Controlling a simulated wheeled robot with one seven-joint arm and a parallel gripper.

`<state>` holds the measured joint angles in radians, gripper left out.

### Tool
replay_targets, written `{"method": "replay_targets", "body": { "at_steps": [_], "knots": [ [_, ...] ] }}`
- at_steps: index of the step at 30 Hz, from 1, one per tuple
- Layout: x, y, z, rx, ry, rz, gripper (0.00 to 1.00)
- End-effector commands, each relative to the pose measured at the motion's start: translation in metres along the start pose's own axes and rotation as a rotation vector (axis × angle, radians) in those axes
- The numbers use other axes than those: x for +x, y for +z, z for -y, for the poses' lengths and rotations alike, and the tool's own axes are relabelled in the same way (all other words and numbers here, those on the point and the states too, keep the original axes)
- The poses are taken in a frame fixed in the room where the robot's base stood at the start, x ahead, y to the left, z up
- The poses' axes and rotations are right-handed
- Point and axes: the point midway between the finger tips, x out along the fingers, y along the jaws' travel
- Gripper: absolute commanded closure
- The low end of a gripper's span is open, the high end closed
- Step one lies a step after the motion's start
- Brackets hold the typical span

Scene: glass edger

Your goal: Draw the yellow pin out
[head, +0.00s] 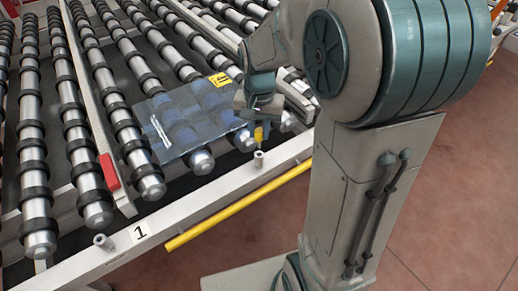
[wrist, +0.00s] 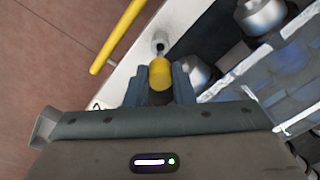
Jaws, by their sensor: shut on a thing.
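The yellow pin (head: 259,134) is between the fingertips of my gripper (head: 262,122), just above a short grey socket (head: 258,158) on the white frame rail. In the wrist view the yellow pin (wrist: 160,73) sits between the two fingers of my gripper (wrist: 159,88), which are shut on it. A thin metal shank points from the pin toward the dark hole of the socket (wrist: 159,43). The yellow head is clear of the socket rim; I cannot tell whether the shank's tip is still inside the hole.
A bluish glass sheet (head: 185,120) with a yellow label (head: 219,79) lies on the rollers beside my gripper. A yellow bar (head: 240,205) runs along the rail's outer side. Another socket (head: 103,241) stands near the "1" label (head: 139,232). A red block (head: 108,171) sits on a divider.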

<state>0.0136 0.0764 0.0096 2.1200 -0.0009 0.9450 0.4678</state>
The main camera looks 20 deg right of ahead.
Motion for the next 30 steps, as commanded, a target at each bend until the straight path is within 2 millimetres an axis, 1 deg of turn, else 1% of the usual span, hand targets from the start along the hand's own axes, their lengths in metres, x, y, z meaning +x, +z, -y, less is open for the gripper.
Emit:
{"method": "replay_targets", "body": {
  "at_steps": [11,14,21,24,30],
  "knots": [
    [-0.003,0.000,0.000,0.000,0.000,0.000,1.00],
    [-0.010,0.000,0.000,0.000,0.000,0.000,1.00],
    [-0.035,0.000,0.000,0.000,-0.001,-0.001,1.00],
    [-0.042,0.000,0.000,0.000,0.000,-0.001,1.00],
    [-0.041,0.000,0.000,0.000,0.000,0.000,1.00]
  ]
}}
